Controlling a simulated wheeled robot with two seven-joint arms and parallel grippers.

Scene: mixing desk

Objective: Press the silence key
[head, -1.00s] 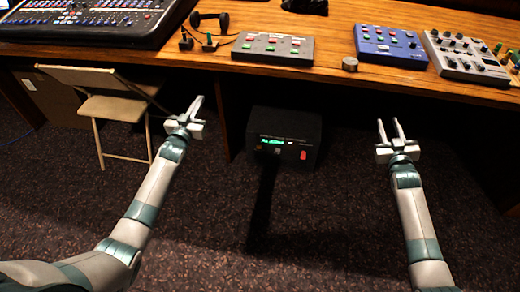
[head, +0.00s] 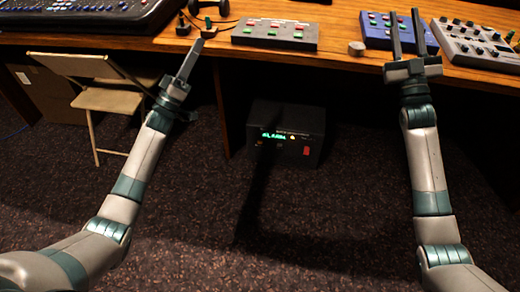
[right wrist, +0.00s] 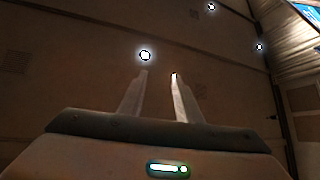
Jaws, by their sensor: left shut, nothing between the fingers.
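A black box (head: 287,146) under the desk has a lit green display, small keys and a red switch (head: 306,151); its lettering is too small to read surely. On the desk, a grey button box (head: 275,42) carries red, green and white keys, and a blue button box (head: 377,38) stands to its right. I cannot tell which key is the silence key. My left gripper (head: 199,46) is shut and empty, pointing up at the desk's front edge, left of the grey box. My right gripper (head: 404,16) is open and empty, its fingers overlapping the blue box in the head view.
The wooden desk (head: 338,60) runs across the top. A round grey knob (head: 356,48) sits between the button boxes. A grey mixer (head: 470,45) is at right, a large console (head: 95,14) at left. A folding chair (head: 105,97) stands at left. The right wrist view shows ceiling lights (right wrist: 145,55).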

